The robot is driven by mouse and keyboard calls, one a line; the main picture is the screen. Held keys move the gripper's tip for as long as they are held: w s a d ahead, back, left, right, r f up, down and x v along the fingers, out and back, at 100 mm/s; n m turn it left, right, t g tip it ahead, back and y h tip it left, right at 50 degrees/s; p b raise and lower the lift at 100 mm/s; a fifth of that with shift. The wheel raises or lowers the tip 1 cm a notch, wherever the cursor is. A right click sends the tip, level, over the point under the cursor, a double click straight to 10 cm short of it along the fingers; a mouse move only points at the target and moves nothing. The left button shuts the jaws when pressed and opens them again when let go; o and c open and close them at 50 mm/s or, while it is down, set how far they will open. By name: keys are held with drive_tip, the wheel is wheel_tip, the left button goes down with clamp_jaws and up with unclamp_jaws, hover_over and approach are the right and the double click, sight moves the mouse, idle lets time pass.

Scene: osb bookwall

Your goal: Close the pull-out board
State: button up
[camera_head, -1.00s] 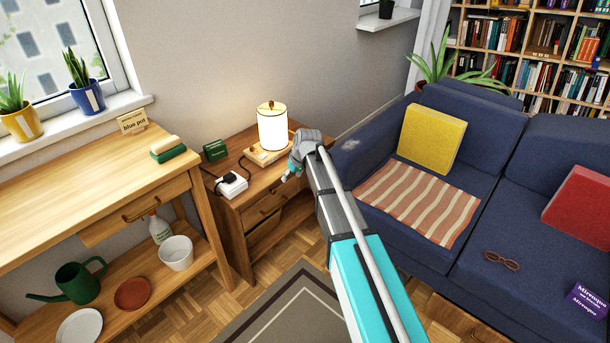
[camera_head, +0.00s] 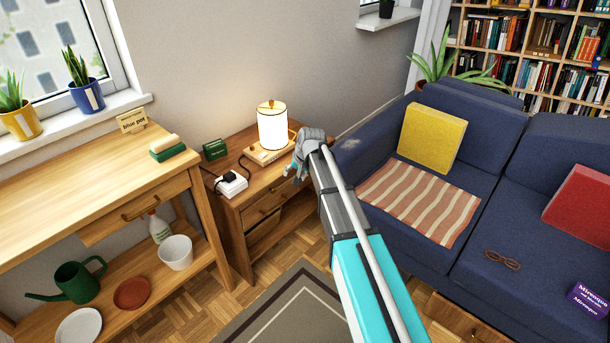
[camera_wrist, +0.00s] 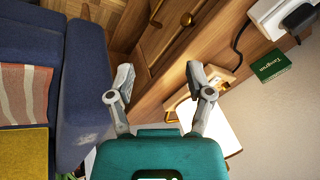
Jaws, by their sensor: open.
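The wooden bedside cabinet (camera_head: 237,208) stands between the desk and the sofa. In the wrist view a narrow wooden strip with a small brass knob (camera_wrist: 187,18) runs under the cabinet's top edge; it looks like the pull-out board's front. How far the board sticks out I cannot tell. My gripper (camera_head: 291,171) is at the cabinet's right front corner, beside the lamp. In the wrist view my gripper (camera_wrist: 162,74) has its two fingers apart, with nothing held between them. The fingers are near the cabinet's front edge; contact cannot be told. My arm hides the cabinet's right end.
A lit lamp (camera_head: 272,127), a white socket block (camera_head: 232,184) and a green box (camera_head: 215,149) stand on the cabinet. A brass drawer handle (camera_wrist: 154,14) is on its front. The blue sofa (camera_head: 345,160) is close to my arm's right. The rug (camera_head: 290,310) lies in front.

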drive_tip(key=shift+w+d+f+m+b, duration=0.3)
drive_tip(key=shift+d+m, duration=0.3)
drive_tip(key=shift+m, duration=3.55)
drive_tip(key=shift+w+d+f+m+b, duration=0.25)
drive_tip(key=shift+d+m, duration=0.35)
drive_tip(key=shift+m, duration=3.6)
drive_tip(key=shift+w+d+f+m+b, duration=0.3)
drive_tip(key=shift+d+m, duration=0.3)
drive_tip(key=shift+m, duration=3.55)
drive_tip(key=s+d+n+g+h, duration=0.1)
drive_tip(key=s+d+n, duration=0.2)
drive_tip(key=s+n, duration=0.65)
drive_tip(key=s+d+f+n+g+h, duration=0.1)
drive_tip(key=s+d+n, duration=0.2)
drive_tip(key=s+n, duration=0.65)
drive_tip(key=s+d+n+g+h, duration=0.1)
drive_tip(key=s+d+n, duration=0.2)
drive_tip(key=s+n, duration=0.65)
wheel_tip(320, 180, up, 28)
drive_tip(key=s+m+p, duration=0.1)
drive_tip(key=p, duration=2.7)
drive_tip(key=shift+d+p, duration=0.15)
drive_tip(key=shift+p, duration=0.15)
